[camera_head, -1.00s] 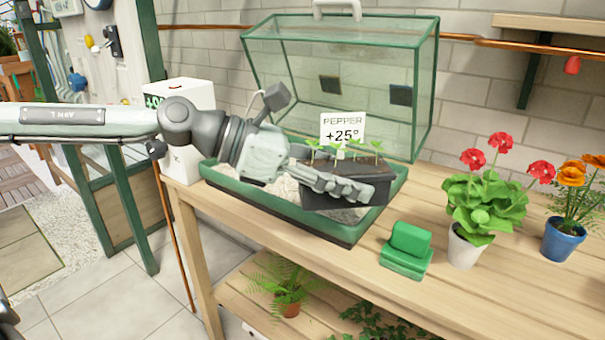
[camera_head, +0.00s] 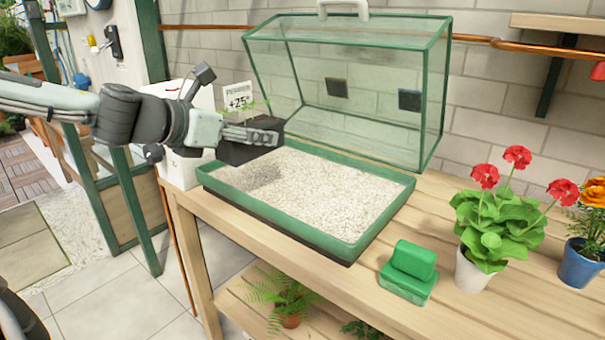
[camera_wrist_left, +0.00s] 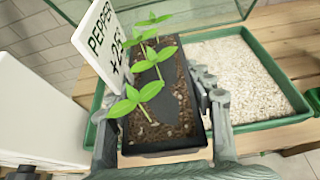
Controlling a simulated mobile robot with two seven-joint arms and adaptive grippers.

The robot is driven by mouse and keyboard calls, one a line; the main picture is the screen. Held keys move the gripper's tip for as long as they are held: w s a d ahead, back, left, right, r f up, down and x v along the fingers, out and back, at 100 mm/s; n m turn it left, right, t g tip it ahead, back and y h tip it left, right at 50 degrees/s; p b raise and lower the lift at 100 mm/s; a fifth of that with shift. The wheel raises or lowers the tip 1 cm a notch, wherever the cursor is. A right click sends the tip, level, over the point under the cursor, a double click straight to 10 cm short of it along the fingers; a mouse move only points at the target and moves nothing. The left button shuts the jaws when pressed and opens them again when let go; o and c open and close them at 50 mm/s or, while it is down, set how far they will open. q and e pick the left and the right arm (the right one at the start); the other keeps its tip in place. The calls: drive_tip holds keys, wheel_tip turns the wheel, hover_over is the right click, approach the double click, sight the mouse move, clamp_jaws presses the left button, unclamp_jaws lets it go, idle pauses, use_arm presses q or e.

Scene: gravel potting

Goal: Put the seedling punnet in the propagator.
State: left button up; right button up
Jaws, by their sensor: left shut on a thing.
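The seedling punnet (camera_head: 240,152) is a dark tray of soil with several green seedlings and a white "PEPPER +25°" label. My left gripper (camera_head: 262,136) is shut on it and holds it above the left end of the propagator. In the left wrist view the punnet (camera_wrist_left: 165,122) sits upright between the fingers (camera_wrist_left: 165,125). The propagator's green base (camera_head: 345,250) holds pale gravel and is otherwise empty. Its clear green-framed lid (camera_head: 438,90) stands open behind. The base also shows in the left wrist view (camera_wrist_left: 268,62). My right gripper is not in view.
A white box (camera_head: 182,165) stands left of the propagator, close to the punnet. Ferns sit on the shelf below.

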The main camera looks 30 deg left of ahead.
use_arm(q)
drive_tip(key=p, duration=0.1)
hover_over(298, 185)
drive_tip(key=s, duration=0.2)
drive_tip(key=f, duration=0.5)
drive_tip(key=shift+w+a+f, duration=0.1)
drive_tip(key=shift+a, duration=0.3)
drive_tip(key=shift+w+d+f, duration=0.2)
drive_tip(key=shift+w+f, duration=0.1)
drive_tip(key=shift+w, duration=0.2)
drive_tip(key=shift+w+d+f, duration=0.2)
drive_tip(key=shift+w+f, duration=0.1)
drive_tip(key=shift+w, duration=0.15)
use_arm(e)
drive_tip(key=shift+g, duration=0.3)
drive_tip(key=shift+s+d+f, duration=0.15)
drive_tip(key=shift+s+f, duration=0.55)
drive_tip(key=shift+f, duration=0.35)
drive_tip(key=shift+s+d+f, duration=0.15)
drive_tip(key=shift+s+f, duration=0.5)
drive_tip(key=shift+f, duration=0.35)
use_arm(q)
wheel_tip(298, 185, down, 2)
drive_tip(key=shift+f, duration=0.85)
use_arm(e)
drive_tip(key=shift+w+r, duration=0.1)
use_arm(q)
drive_tip(key=shift+b, duration=0.3)
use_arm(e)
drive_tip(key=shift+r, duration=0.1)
